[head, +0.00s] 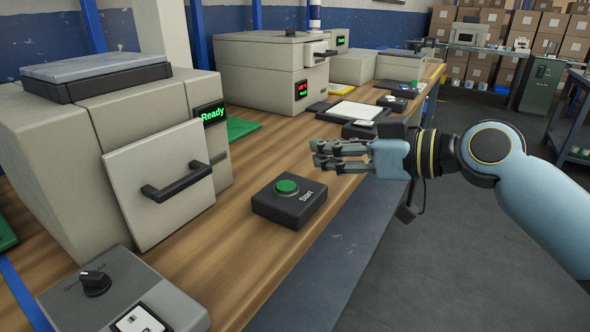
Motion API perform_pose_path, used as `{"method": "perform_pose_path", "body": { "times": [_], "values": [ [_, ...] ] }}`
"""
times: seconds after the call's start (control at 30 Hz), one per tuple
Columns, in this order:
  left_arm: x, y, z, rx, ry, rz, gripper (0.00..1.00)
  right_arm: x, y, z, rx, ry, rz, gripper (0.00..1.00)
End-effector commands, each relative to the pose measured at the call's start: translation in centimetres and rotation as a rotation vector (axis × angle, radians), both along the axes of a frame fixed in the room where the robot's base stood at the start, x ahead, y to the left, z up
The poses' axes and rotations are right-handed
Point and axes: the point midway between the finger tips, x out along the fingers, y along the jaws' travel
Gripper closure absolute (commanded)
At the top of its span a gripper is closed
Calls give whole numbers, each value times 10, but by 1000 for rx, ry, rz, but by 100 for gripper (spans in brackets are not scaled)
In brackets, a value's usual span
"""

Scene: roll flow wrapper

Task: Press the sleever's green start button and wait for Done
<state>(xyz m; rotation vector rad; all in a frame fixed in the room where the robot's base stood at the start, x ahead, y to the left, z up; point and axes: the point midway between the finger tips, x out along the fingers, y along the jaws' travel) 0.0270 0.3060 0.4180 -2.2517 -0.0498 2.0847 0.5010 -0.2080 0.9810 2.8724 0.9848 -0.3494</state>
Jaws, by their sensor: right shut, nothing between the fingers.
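The green start button (287,187) sits on top of a black box (290,204) marked "Start" on the wooden bench. The sleever (150,160) appears to be the large beige machine to its left, with a front panel and black handle. Its small display (211,115) reads "Ready" in green. My right gripper (316,154) comes in from the right, shut and empty, with its fingers pointing left. It is above the bench, beyond and to the right of the button in the picture, and apart from it. My left gripper is not in view.
A grey control box with a black knob (95,282) stands at the near left. A second beige machine (270,70) stands further along the bench. Dark boxes and a white-topped tray (355,111) lie behind my gripper. The bench around the start box is clear.

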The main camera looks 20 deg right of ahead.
Motion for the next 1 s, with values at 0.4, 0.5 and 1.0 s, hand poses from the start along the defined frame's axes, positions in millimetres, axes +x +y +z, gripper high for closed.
{"method": "perform_pose_path", "body": {
  "times": [0.4, 0.5, 1.0],
  "values": [
    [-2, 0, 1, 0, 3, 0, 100, 47, 38, -36, 2, 5, 1, 100],
    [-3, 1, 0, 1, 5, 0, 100, 47, 38, -47, 1, 3, 1, 100],
    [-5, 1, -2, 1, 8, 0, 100, 47, 37, -55, 1, 1, 1, 100]
  ]
}}
